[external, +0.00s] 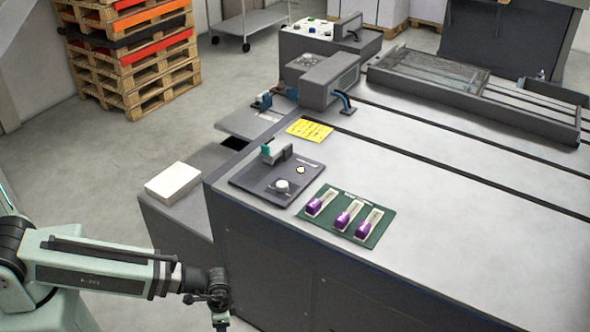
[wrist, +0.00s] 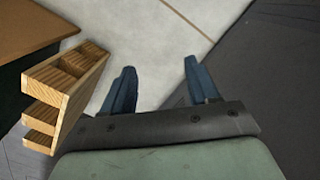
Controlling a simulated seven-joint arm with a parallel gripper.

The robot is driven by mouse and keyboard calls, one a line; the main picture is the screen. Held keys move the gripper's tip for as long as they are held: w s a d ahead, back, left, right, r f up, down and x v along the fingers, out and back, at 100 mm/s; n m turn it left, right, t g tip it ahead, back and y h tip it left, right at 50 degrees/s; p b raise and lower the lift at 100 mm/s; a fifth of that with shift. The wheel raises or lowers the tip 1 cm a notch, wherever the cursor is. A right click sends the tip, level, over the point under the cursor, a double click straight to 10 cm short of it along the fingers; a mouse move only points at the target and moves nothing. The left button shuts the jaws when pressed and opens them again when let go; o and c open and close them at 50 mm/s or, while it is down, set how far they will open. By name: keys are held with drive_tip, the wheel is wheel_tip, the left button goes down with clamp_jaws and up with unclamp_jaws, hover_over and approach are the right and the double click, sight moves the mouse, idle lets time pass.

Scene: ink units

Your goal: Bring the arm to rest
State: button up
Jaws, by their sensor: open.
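My gripper (wrist: 159,66) is open in the wrist view, its two blue fingers well apart with nothing between them. Pale floor shows behind the fingers. In the external view my arm reaches in from the lower left. My gripper there hangs low in front of the machine's left side, cut off by the bottom edge, clear of the machine top.
The big grey machine (external: 470,220) fills the right. On its top lie a green mat (external: 341,236) with purple-and-white units, a dark plate (external: 250,185) and a yellow note (external: 310,130). A white block (external: 173,184) sits on a lower ledge. Pallets (external: 140,75) stand behind.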

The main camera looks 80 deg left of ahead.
drive_tip(key=s+f+g, duration=0.3)
drive_tip(key=s+f, duration=0.5)
drive_tip(key=s, duration=0.5)
drive_tip(key=s+f+g, duration=0.2)
drive_tip(key=s+f, duration=0.6)
drive_tip(key=s, duration=0.4)
drive_tip(key=shift+s+g, duration=0.4)
drive_tip(key=shift+r, duration=0.1)
